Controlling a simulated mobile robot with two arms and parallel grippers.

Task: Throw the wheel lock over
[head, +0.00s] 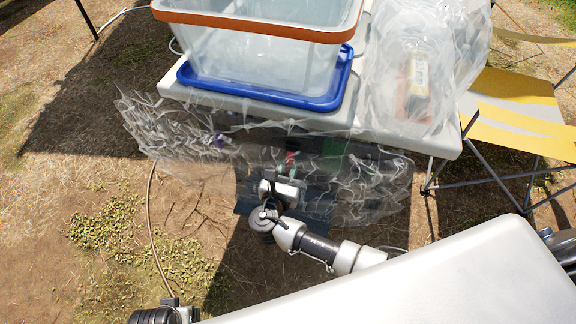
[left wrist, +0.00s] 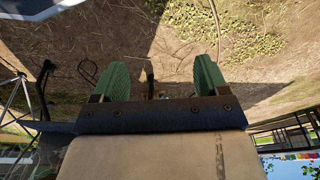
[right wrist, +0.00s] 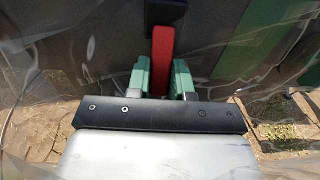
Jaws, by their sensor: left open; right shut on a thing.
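The wheel lock is a red lever (right wrist: 162,55) below a black block (right wrist: 165,12) in the right wrist view. It shows small and red in the head view (head: 291,158), behind clear plastic sheeting. My right gripper (right wrist: 161,80) is shut on the lever, with green fingers on both sides of it. In the head view my right gripper (head: 287,175) reaches in under the table edge. The wheel itself cannot be made out. My left gripper (left wrist: 162,75) is open and empty, above bare ground, away from the lever.
Crumpled clear sheeting (head: 375,190) hangs around the right gripper, below a white table (head: 445,145). On the table are a clear bin with an orange rim (head: 260,30), a blue tray (head: 320,102) and a bagged item (head: 415,90). A yellow folding chair (head: 515,125) stands right. A hose (head: 152,225) lies left.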

